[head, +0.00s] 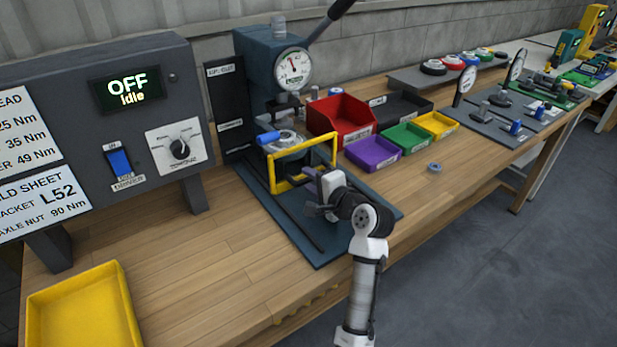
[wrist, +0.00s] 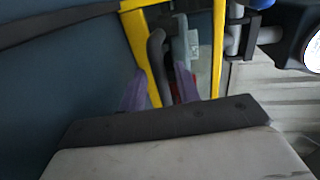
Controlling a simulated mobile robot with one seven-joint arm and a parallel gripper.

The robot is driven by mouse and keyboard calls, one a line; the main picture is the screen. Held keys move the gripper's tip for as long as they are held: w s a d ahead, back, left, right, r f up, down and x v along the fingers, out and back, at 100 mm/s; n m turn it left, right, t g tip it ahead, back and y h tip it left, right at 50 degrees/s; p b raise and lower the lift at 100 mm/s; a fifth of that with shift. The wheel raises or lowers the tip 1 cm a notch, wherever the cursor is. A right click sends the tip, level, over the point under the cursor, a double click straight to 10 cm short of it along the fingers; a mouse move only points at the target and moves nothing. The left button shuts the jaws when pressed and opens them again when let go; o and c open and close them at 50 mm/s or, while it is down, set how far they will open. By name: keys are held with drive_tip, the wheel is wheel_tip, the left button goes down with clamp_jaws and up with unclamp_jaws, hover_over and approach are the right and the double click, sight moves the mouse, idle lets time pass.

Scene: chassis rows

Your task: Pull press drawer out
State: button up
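The dark blue press (head: 270,50) stands on the bench with a round gauge and a lever on top. A yellow frame (head: 305,162) stands upright at its front, above a dark blue base plate (head: 300,238) with dark rails. My gripper (head: 314,190) is just in front of the yellow frame, low over the plate. In the wrist view the purple fingers (wrist: 161,88) are apart. A dark grey curved handle (wrist: 155,48) beside the yellow frame shows ahead of and between them; contact cannot be told. A blue-ended part (head: 267,138) sits behind the frame.
Red (head: 342,117), purple (head: 373,153), green (head: 405,138) and yellow (head: 436,124) bins stand right of the press. A control panel (head: 100,120) reading OFF stands left. A yellow tray (head: 82,308) is front left. Bare bench lies between tray and plate.

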drive_tip(key=shift+x, duration=0.8)
drive_tip(key=shift+c, duration=0.4)
clamp_jaws()
